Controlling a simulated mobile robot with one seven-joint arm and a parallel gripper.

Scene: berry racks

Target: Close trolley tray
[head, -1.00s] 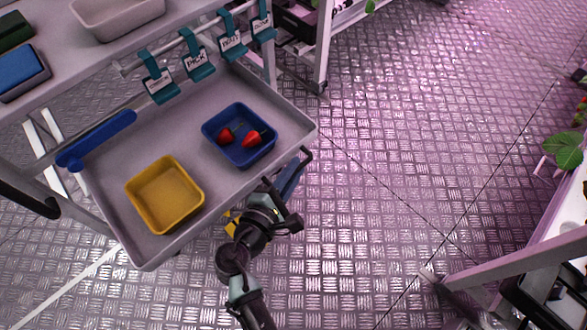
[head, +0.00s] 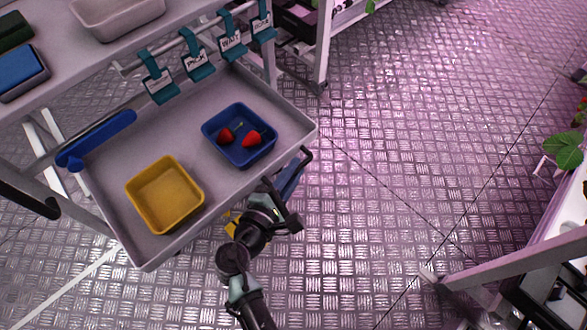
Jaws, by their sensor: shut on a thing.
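The grey trolley tray (head: 165,142) is pulled out from under the trolley's upper shelf (head: 60,60). It holds a yellow bin (head: 165,194) at the front left and a blue bin (head: 239,160) with two red strawberries (head: 250,139) at the right. A dark handle (head: 306,157) runs along the tray's front edge. My gripper (head: 285,188) is at this front edge, just below the blue bin, and is shut on the handle. The fingertips are partly hidden, so the exact contact is hard to see.
Teal label clips (head: 197,62) hang from a rail above the tray's back. Another rack frame (head: 510,260) with a plant (head: 565,150) stands at the right. The metal floor (head: 410,130) between is clear.

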